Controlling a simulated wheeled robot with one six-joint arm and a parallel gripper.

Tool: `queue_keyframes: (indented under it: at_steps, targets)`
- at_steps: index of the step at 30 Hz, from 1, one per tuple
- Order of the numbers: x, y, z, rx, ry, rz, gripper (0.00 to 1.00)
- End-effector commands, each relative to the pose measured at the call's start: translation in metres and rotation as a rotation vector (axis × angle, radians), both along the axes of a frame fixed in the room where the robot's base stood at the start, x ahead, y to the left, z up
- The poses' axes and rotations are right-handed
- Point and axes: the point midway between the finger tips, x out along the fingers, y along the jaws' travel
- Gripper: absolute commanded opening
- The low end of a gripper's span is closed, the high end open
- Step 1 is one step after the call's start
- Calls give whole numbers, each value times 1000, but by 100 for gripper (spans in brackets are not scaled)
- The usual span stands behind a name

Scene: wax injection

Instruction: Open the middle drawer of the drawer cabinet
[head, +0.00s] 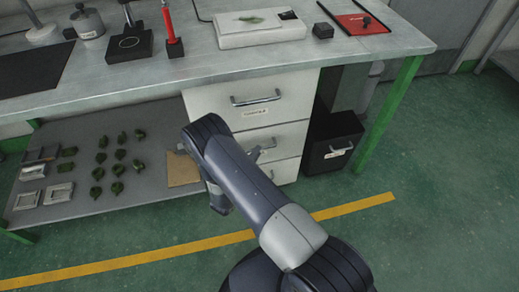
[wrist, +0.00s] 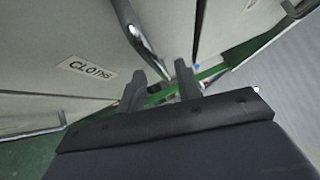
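The white drawer cabinet (head: 198,100) stands under the bench, with three drawers stacked in it. The middle drawer (head: 290,134) looks shut, and my arm hides its left part in the head view. In the wrist view its front carries a label reading CLOTHS (wrist: 87,70). Its metal handle (wrist: 140,37) runs down from the top edge, its lower end just ahead of and between my fingertips. My gripper (wrist: 160,88) is open with nothing held. I cannot tell whether a finger touches the handle. In the head view my arm largely hides the gripper.
The top drawer handle (head: 255,99) sits above, and the bottom drawer handle (wrist: 35,132) shows at left in the wrist view. A black box (head: 334,142) stands right of the cabinet by a green bench leg (head: 390,112). Floor in front is clear.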

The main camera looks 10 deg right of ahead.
Motion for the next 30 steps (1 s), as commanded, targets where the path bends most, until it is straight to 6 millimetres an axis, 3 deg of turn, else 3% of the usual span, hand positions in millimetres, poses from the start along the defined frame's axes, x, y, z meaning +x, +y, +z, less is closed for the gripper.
queue_keyframes:
  at_steps: [6,17,30]
  targets:
    - [17,-18,3,1,1,-1,33]
    - [21,-21,4,1,1,0,33]
    - [20,-21,4,1,1,0,0]
